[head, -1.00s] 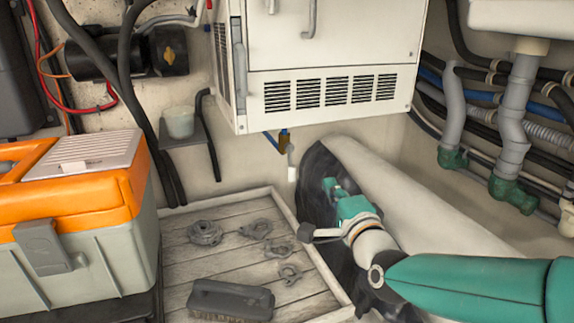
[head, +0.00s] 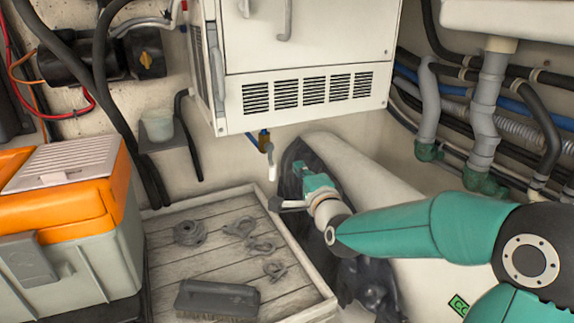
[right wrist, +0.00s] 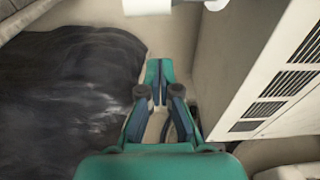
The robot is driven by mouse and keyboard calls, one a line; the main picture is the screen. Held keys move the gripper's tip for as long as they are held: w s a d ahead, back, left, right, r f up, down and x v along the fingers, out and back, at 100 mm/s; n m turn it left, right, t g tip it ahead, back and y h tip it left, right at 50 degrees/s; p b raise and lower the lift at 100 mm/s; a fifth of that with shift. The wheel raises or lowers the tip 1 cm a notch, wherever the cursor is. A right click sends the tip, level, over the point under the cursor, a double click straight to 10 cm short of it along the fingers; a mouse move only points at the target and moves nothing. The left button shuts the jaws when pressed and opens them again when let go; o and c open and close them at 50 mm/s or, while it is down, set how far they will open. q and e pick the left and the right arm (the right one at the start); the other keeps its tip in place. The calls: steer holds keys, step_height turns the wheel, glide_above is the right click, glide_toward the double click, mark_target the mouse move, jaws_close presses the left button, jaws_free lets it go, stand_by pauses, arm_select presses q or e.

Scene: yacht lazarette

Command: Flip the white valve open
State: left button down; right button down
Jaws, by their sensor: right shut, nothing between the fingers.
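The white valve handle (head: 271,167) hangs down from a brass valve body (head: 264,141) on the back wall, just below the white cabinet. My right gripper (head: 297,174) is to the right of the handle and a little lower in the head view, with a visible gap between them. In the right wrist view its fingers (right wrist: 159,72) are together and hold nothing. A white piece (right wrist: 150,6) is cut off at the top of that view; I cannot tell whether it is the valve handle. My left gripper is not in view.
The white vented cabinet (head: 308,98) overhangs the valve. A dark crumpled bag (head: 365,287) lies under my right arm. An orange and grey toolbox (head: 75,225) stands at left. Pipes run at right.

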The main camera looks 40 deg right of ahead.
steer(key=w+a+p, duration=0.2)
steer(key=a, duration=0.1)
steer(key=shift+w, duration=0.1)
stand_by(0.3)
